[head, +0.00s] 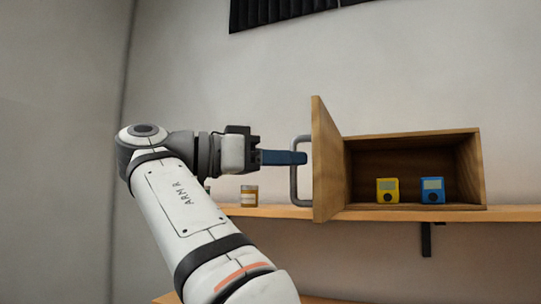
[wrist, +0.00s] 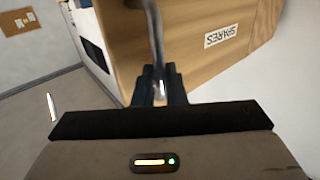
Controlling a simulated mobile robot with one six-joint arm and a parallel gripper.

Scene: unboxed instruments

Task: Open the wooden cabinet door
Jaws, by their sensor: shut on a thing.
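The wooden cabinet (head: 412,146) stands on a wooden shelf with its front open. Its door (head: 326,160) is swung out at the cabinet's left side, seen nearly edge-on in the head view. The door's grey bar handle (head: 295,170) is on the face turned left. My gripper (head: 300,158) reaches it from the left, its blue fingers at the bar. In the wrist view the fingers (wrist: 160,88) are shut around the handle (wrist: 154,40), and the door (wrist: 190,45) with a "SPARES" label fills the upper middle. A yellow instrument (head: 387,190) and a blue instrument (head: 432,190) stand inside the cabinet.
An amber jar with a pale label (head: 249,195) stands on the shelf (head: 270,211), left of the door and below my gripper. Another small object beside it is mostly hidden by my arm. A black bracket (head: 426,238) supports the shelf. A dark slatted panel (head: 280,12) hangs high above.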

